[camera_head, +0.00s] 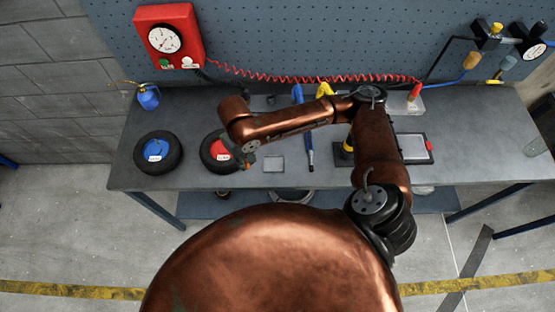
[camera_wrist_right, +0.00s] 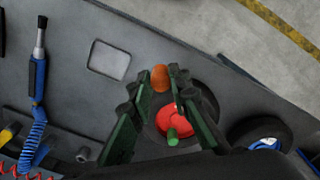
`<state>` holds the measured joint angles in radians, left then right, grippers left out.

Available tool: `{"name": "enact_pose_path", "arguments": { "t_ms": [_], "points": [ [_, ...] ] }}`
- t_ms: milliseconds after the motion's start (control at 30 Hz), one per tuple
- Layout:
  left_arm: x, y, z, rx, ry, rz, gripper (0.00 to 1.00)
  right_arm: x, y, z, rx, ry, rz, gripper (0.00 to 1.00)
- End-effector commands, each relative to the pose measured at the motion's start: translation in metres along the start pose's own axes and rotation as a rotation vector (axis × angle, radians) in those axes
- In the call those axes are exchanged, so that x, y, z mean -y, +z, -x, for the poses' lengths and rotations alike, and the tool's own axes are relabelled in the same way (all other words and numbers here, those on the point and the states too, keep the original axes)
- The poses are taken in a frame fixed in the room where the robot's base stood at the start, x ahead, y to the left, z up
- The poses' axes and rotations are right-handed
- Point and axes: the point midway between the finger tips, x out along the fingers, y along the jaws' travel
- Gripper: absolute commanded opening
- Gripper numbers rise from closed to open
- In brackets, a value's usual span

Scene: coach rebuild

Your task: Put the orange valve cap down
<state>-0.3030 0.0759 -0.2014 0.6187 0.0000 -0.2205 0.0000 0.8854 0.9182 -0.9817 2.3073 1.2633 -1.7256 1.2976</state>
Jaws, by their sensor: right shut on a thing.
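The orange valve cap (camera_wrist_right: 160,80) is between the fingertips of my right gripper (camera_wrist_right: 162,76) in the wrist view. The green-padded fingers are shut on it. In the head view my right gripper (camera_head: 248,155) is over the bench, at the right edge of the wheel with the red hub (camera_head: 220,150). That wheel's red hub also shows behind the fingers in the wrist view (camera_wrist_right: 173,118), with a green piece (camera_wrist_right: 172,138) in front of it. The gap between cap and bench is hard to judge. My left gripper is out of view.
A small square grey tray (camera_head: 273,164) lies on the bench (camera_head: 120,180) right of the red-hub wheel. A blue-handled tool (camera_head: 310,150) lies further right. The bench's front edge is close.

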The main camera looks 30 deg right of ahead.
Motion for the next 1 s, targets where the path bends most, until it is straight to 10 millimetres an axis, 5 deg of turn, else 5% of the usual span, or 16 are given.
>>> {"name": "enact_pose_path", "arguments": {
  "t_ms": [33, 267, 700, 1000],
  "points": [
    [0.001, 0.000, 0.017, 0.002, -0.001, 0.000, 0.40, 0.007, -0.001, 0.010, 0.000, 0.002, 0.021, 0.04],
    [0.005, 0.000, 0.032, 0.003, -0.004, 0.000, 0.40, 0.017, -0.001, 0.005, 0.000, 0.009, 0.073, 0.04],
    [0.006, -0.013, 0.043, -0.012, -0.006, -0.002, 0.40, -0.076, 0.005, -0.040, 0.003, 0.012, 0.071, 0.04],
    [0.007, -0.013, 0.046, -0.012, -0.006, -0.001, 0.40, -0.107, 0.005, -0.082, -0.001, 0.010, 0.075, 0.04]
  ]
}}
